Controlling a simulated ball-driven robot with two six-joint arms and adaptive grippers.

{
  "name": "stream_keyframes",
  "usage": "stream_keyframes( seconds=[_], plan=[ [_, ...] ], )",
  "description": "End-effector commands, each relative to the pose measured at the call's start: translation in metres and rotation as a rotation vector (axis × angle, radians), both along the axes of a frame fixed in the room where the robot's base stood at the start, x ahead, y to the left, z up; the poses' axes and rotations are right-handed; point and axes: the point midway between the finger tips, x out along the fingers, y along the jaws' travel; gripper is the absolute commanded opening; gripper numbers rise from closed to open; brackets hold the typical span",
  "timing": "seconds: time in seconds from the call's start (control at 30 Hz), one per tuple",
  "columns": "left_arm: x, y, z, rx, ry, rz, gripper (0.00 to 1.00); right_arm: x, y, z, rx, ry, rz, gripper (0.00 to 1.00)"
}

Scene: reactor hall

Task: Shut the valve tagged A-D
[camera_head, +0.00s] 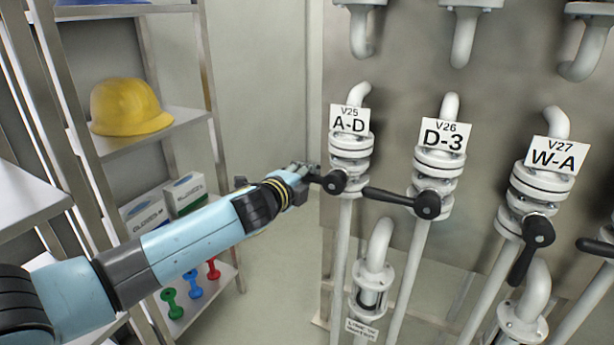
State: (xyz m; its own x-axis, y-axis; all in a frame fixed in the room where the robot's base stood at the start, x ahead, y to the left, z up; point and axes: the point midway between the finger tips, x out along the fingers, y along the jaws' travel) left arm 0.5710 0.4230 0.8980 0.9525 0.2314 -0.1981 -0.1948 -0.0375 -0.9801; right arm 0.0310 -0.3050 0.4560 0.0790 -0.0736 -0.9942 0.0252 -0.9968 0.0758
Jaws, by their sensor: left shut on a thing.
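The valve tagged A-D (351,150) is on the left white pipe of the panel, under a white tag (349,119) reading V25 A-D. Its black lever handle (333,182) points left from the pivot, roughly level and across the upright pipe. My left gripper (308,175) reaches in from the left and is shut on the outer end of this handle. The fingers hide the handle's tip. My right gripper is not in view.
Valve D-3 (438,169) stands close on the right, its lever (395,197) pointing left toward the A-D pipe. Valve W-A (541,183) has its lever (524,262) hanging down. A shelf rack (155,140) with a yellow helmet (127,107) and boxes (186,194) stands left.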

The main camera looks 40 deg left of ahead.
Motion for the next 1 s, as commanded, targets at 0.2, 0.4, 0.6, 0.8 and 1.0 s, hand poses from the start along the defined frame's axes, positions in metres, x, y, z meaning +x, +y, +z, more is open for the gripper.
stream_keyframes(
  seconds=[0.2,0.4,0.6,0.8,1.0],
  plan=[
    [-0.0023,-0.0004,-0.003,0.01,0.009,0.0,0.0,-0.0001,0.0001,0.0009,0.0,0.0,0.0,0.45],
    [-0.0025,-0.0008,-0.0035,0.007,0.009,0.0,0.0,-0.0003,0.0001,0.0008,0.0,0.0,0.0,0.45],
    [-0.0023,-0.0008,-0.0033,0.005,0.008,0.0,0.31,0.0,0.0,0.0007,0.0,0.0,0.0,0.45],
    [-0.0011,-0.0007,-0.0013,0.006,0.005,0.0,0.45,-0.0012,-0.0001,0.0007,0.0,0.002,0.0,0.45],
    [-0.0027,-0.0012,-0.0002,0.006,0.004,-0.001,0.45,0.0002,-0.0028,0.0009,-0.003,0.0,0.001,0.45]
  ],
)
